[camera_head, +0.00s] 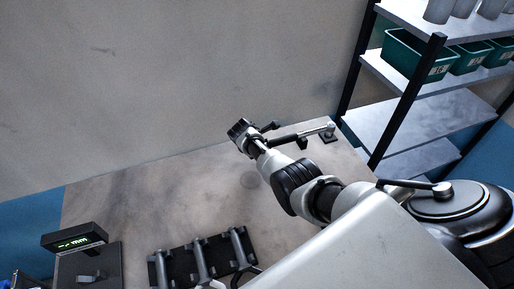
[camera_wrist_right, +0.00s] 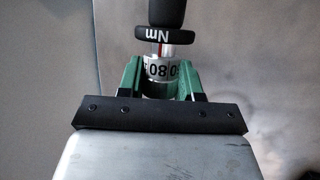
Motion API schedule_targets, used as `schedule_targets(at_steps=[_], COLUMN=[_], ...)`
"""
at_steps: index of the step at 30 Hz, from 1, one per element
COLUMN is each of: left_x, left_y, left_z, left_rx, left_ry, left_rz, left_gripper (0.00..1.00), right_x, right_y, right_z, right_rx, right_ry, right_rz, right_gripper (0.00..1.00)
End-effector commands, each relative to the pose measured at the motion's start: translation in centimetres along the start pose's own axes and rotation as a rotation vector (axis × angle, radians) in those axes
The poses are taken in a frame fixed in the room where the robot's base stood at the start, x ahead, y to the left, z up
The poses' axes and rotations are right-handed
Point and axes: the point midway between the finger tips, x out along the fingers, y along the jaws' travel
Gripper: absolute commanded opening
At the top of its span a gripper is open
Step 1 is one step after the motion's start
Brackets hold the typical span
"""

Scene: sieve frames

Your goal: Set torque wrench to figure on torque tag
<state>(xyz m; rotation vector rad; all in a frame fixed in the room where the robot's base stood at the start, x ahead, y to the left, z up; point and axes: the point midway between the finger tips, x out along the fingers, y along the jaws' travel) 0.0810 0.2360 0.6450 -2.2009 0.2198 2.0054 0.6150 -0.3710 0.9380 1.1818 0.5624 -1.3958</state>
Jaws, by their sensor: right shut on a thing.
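The torque wrench shows in the right wrist view as a dial (camera_wrist_right: 158,72) with numbers, below a black collar marked "Nm" (camera_wrist_right: 160,35). The number 80 reads upside down near the middle of the dial, by a red line. The green fingers of my right gripper (camera_wrist_right: 160,80) are shut on this dial, one on each side. I make out no readable torque tag. My left gripper is out of view.
A black box with a green display (camera_head: 75,242) stands at the bench's left; its digits are too small to read. A black rack (camera_head: 180,268) holds several grey-handled tools in front. A shelf unit (camera_head: 420,118) with green bins (camera_head: 415,55) stands right. The bench's left middle is clear.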

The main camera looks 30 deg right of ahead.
Motion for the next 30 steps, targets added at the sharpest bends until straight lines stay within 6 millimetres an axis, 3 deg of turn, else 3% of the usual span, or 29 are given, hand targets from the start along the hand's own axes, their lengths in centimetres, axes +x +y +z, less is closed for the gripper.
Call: schedule_targets(at_steps=[18, 19, 23, 30], left_x=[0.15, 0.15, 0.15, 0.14], left_y=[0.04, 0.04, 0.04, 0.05], left_z=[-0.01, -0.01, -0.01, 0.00], left_rx=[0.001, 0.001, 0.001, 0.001], left_ry=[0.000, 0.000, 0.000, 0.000], left_rz=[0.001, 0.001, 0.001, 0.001], left_gripper=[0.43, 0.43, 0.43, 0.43], right_x=[0.09, 0.09, 0.07, 0.03], right_y=[-0.20, -0.20, -0.15, -0.07], right_z=[-0.14, -0.14, -0.12, -0.06], right_rx=[-0.016, -0.016, -0.016, -0.015], right_ry=[0.001, 0.001, 0.001, 0.000], right_rz=[-0.038, -0.038, -0.037, -0.036], right_gripper=[0.11, 0.39, 0.59, 0.60])
